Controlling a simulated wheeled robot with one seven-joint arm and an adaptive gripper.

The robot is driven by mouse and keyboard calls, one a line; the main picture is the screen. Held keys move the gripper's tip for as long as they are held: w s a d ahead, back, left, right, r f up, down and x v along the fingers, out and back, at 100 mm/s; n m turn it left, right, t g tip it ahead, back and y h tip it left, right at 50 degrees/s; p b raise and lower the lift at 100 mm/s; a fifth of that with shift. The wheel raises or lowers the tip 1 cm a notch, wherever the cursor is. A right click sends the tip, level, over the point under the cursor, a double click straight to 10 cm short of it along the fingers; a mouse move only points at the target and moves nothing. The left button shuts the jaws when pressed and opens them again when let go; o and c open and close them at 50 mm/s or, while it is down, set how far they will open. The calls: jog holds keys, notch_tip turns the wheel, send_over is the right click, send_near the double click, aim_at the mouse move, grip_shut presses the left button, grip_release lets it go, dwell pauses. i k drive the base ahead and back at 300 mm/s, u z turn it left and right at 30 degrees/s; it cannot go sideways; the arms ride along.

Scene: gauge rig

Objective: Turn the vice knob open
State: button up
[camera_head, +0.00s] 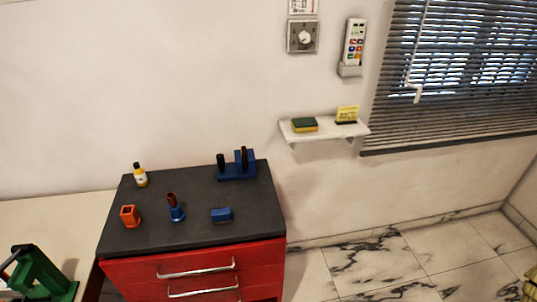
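A blue fixture (240,174) stands at the back right of the dark cabinet top, with a black upright cylinder (221,162) at its left and a dark reddish upright piece (244,157) at its right. It may be the vice, but the picture is too small to tell which part is its knob or how far it is turned. A smaller blue stand (177,214) holding a brown piece and a low blue block (221,215) sit nearer the front. My gripper is not in view.
A green device (42,275) stands at the lower left. A wall shelf (300,136) juts out at right.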

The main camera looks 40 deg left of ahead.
aim_at(220, 159)
jog(key=z, duration=0.1)
jog(key=k, duration=0.95)
jog(key=u, duration=1.6)
jog(key=i, duration=0.45)
jog(key=z, duration=0.05)
